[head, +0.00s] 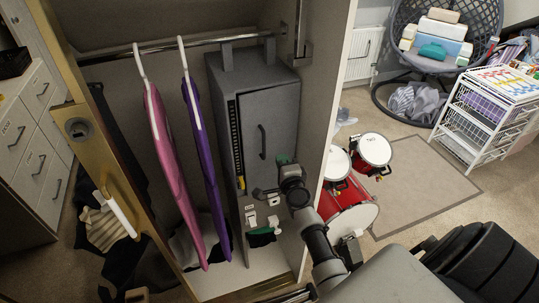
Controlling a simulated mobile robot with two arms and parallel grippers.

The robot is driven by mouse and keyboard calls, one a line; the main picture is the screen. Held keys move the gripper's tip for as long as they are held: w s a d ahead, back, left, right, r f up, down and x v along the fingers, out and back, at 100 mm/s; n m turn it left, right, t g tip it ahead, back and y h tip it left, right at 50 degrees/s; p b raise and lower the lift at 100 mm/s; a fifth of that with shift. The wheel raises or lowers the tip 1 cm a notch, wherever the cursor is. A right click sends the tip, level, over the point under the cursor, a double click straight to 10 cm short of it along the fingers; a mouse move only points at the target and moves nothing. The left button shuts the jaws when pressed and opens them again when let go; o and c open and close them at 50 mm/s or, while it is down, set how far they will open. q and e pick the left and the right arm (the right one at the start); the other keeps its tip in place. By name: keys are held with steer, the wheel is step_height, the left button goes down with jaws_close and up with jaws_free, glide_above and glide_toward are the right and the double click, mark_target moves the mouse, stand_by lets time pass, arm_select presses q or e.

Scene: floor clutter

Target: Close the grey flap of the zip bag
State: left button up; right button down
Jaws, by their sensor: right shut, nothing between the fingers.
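The grey zip bag (219,95) hangs by two straps from the rail inside the open wardrobe. Its grey flap (281,109) is the front panel with a dark handle. A dark strip with yellow marks (237,150) runs down the bag's front beside the flap's left edge. I cannot tell how wide any gap there is. My right gripper (259,193) is shut and empty in front of the flap's lower part, and hides some of it. Whether it touches the flap is unclear. My left gripper is not in view.
Pink (168,165) and purple (203,160) garments hang left of the bag. The wardrobe's right side panel (324,110) stands close to my right arm. A red drum set (345,205) is outside it. The open wardrobe door (95,150) is at left.

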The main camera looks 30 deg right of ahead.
mark_target(267, 153)
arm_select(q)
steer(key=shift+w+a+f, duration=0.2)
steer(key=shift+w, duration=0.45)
arm_select(e)
steer(key=shift+w+a, duration=0.25)
steer(key=shift+w, duration=0.5)
steer(key=shift+w+a, duration=0.2)
steer(key=shift+w, duration=0.5)
steer(key=shift+w+a, duration=0.25)
steer(key=shift+w, duration=0.5)
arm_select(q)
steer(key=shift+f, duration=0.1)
arm_select(e)
steer(key=shift+w+a+m+g+h, duration=0.2)
steer(key=shift+w+m+g+h, duration=0.15)
steer(key=shift+w+h, duration=0.3)
